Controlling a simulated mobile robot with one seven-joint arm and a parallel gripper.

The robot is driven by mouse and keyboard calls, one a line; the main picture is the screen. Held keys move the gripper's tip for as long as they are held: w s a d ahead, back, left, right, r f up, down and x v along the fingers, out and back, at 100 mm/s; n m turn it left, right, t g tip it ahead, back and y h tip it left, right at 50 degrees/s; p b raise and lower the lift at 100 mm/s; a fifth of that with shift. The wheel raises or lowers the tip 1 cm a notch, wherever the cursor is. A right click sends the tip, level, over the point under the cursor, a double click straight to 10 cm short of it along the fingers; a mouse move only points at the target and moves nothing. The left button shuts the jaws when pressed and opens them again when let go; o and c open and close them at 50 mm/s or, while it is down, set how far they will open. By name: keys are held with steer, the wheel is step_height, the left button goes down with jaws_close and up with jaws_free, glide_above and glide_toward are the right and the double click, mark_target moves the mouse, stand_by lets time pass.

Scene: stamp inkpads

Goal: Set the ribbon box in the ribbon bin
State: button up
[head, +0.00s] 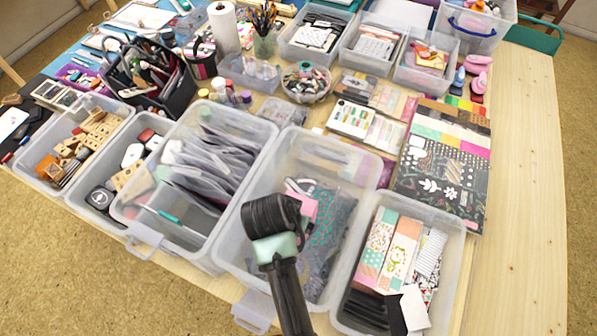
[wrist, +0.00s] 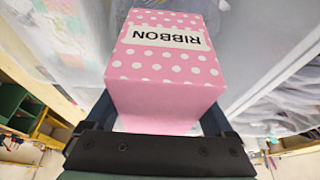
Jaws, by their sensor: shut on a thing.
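The ribbon box (wrist: 165,55) is pink with white polka dots and a white label reading RIBBON, upside down in the wrist view. My gripper (wrist: 158,120) is shut on it, one finger on each side. In the head view a pink part of the box (head: 309,207) shows beside my dark wrist, over a large clear bin (head: 345,150). This bin holds dark teal-dotted material and other items deep inside. No label marks a ribbon bin, so I cannot tell surely which bin it is. My wrist hides part of the bin's near left side.
A clear bin of grey sleeves (head: 262,125) stands left of the large bin. A bin of patterned boxes (head: 455,235) stands right. Patterned papers (head: 445,185) lie behind it. Bare wood (head: 525,150) is free at far right.

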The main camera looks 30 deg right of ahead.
steer(key=f, duration=0.4)
steer(key=shift+s+a+p, duration=0.1)
steer(key=shift+s+p, duration=0.2)
steer(key=shift+p, duration=0.1)
steer(key=shift+w+f, duration=0.15)
steer(key=shift+f, duration=0.65)
step_height(320, 180, down, 2)
steer(key=shift+f, duration=0.75)
